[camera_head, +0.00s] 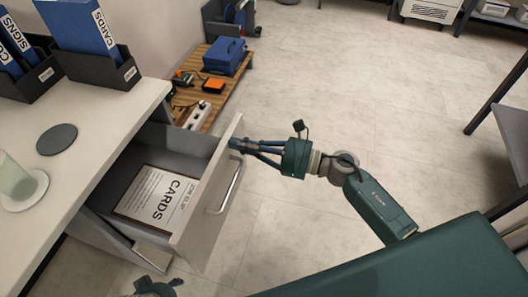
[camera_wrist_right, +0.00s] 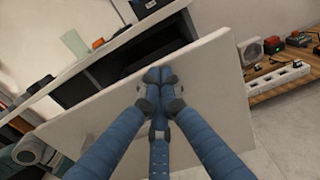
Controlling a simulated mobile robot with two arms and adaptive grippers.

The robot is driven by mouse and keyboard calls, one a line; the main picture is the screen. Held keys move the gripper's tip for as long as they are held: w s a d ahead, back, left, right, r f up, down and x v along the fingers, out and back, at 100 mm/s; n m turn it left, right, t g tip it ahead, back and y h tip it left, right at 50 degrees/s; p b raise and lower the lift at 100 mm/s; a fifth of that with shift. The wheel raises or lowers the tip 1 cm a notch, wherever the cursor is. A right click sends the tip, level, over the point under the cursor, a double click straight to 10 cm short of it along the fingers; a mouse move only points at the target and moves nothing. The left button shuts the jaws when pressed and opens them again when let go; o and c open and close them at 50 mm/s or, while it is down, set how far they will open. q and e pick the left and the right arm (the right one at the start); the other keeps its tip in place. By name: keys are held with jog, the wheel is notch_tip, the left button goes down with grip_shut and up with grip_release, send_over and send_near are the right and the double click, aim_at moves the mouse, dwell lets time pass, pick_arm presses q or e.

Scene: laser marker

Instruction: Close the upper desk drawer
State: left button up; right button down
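The upper desk drawer (camera_head: 222,190) stands pulled out of the white desk (camera_head: 75,165), with a light front panel and a metal bar handle (camera_head: 226,188). A framed card sheet (camera_head: 158,197) lies inside it. My right gripper (camera_head: 236,144) is at the outer face of the drawer front, near its far upper end, beyond the handle. In the right wrist view its blue fingertips (camera_wrist_right: 155,77) are together and empty against or just before the panel (camera_wrist_right: 205,95); contact is unclear. My left gripper (camera_head: 157,287) shows only partly at the bottom edge, below the drawer; its fingers are mostly hidden.
On the desk are blue binders in black holders (camera_head: 100,68), a dark round coaster (camera_head: 57,139) and a glass (camera_head: 14,178) on a white coaster. Beyond the drawer, a low wooden shelf (camera_head: 215,95) holds a blue toolbox (camera_head: 224,56) and a power strip.

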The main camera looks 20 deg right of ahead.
pick_arm(q)
jog(key=w+b+v, duration=0.2)
jog(key=b+v, duration=0.1)
jog(key=v, duration=0.9)
jog(key=w+d+t+b, duration=0.2)
jog(key=w+t+b, duration=0.1)
jog(key=w, duration=0.3)
jog(key=shift+w+r+t+h, duration=0.2)
jog(key=shift+r+t+h, duration=0.1)
jog(key=shift+t+h, duration=0.15)
pick_arm(e)
jog(key=x, duration=2.3)
jog(key=shift+w, duration=0.15)
jog(key=shift+a+r, duration=0.1)
jog(key=shift+r, duration=0.1)
